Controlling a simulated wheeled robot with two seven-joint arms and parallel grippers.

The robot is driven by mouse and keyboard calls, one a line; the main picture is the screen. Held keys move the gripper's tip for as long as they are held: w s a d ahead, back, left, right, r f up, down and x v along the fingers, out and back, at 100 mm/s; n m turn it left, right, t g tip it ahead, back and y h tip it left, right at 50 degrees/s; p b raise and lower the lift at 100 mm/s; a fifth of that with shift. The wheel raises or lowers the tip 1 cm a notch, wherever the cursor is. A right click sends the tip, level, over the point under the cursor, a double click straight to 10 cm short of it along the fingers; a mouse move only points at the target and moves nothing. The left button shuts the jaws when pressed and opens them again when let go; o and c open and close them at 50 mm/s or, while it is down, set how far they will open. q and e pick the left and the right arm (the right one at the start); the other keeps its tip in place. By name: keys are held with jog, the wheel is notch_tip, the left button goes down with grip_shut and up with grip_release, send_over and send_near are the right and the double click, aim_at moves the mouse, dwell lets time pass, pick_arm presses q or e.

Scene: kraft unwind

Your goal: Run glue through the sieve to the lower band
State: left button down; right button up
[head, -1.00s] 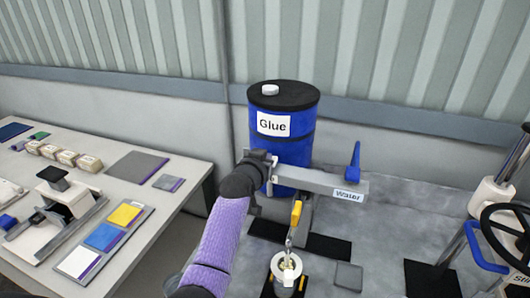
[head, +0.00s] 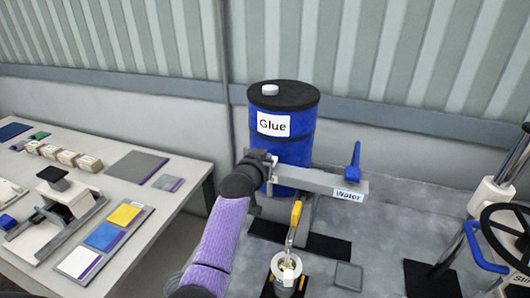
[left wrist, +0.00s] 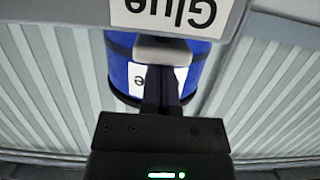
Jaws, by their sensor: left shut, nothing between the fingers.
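A blue drum labelled Glue (head: 297,150) with a black lid stands by the wall. A grey bar (head: 322,180) in front of it carries a Water label and a blue lever (head: 354,165). My left gripper (head: 268,164) is at the bar's left end; in the left wrist view its fingers (left wrist: 161,82) are shut and empty, close to a grey knob (left wrist: 162,46) under a Glue label (left wrist: 172,12). Contact with the knob is unclear. A yellow-handled part (head: 296,213) stands above a pale round cup (head: 287,271), perhaps the sieve. My right gripper is not in view.
At right stand a black handwheel (head: 508,235) and a blue handle (head: 478,247). A flat grey plate (head: 348,276) lies right of the cup.

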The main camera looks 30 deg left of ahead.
pick_arm(q)
jog(key=shift+f, duration=0.1)
dwell(0.3)
notch_tip(320, 180, up, 5)
jog(key=p, duration=0.5)
jog(key=v, duration=0.9)
jog(key=shift+s+f, duration=0.35)
jog(key=shift+s, duration=0.1)
jog(key=shift+d, duration=0.1)
